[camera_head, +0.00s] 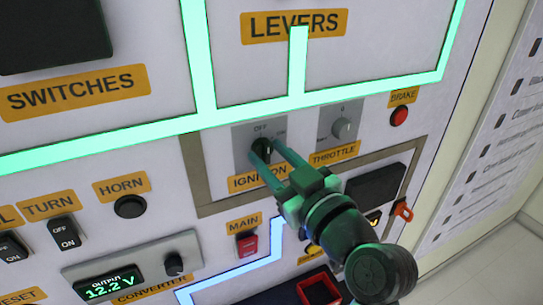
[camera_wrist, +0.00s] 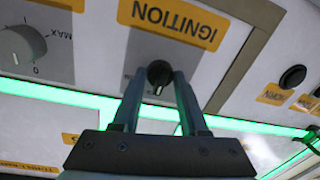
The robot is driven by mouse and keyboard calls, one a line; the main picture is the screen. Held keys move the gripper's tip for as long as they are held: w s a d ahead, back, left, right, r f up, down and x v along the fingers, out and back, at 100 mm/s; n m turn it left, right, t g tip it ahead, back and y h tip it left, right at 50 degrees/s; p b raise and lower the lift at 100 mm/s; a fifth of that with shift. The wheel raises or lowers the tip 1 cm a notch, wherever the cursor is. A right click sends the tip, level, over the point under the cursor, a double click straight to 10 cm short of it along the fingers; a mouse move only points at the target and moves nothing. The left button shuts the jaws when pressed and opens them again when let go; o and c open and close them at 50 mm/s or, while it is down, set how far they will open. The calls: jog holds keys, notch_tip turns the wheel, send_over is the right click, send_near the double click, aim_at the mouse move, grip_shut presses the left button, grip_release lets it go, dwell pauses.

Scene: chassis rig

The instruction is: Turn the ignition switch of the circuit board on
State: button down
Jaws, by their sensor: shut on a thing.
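The ignition switch is a small black knob (camera_head: 262,149) on a grey plate (camera_head: 245,139), above the yellow IGNITION label (camera_head: 258,177). In the wrist view the knob (camera_wrist: 159,72) has a pale pointer line and sits between my fingertips. My gripper (camera_head: 265,152) reaches up from the lower right, its two fingers shut on the knob from both sides. My gripper also shows in the wrist view (camera_wrist: 160,80). OFF is readable on the plate in the head view; the other marking is partly covered by a finger. The knob's exact angle is hard to tell.
The throttle knob (camera_head: 341,128) is just right of the ignition plate, with the red brake button (camera_head: 399,116) beyond it. The horn button (camera_head: 130,206) is to the left. The red main switch (camera_head: 247,244) and the converter panel (camera_head: 135,270) lie below.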

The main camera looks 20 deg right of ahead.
jog(key=m, duration=0.6)
jog(key=shift+a+t+b, duration=0.1)
jog(key=shift+t+b, duration=0.2)
jog(key=shift+b, duration=0.05)
jog(key=m+p, duration=0.1)
jog(key=m, duration=0.5)
jog(key=shift+h, duration=0.4)
jog(key=shift+m+t, duration=0.3)
jog(key=shift+c, duration=2.2)
grip_release()
jog(key=shift+s+f, duration=0.1)
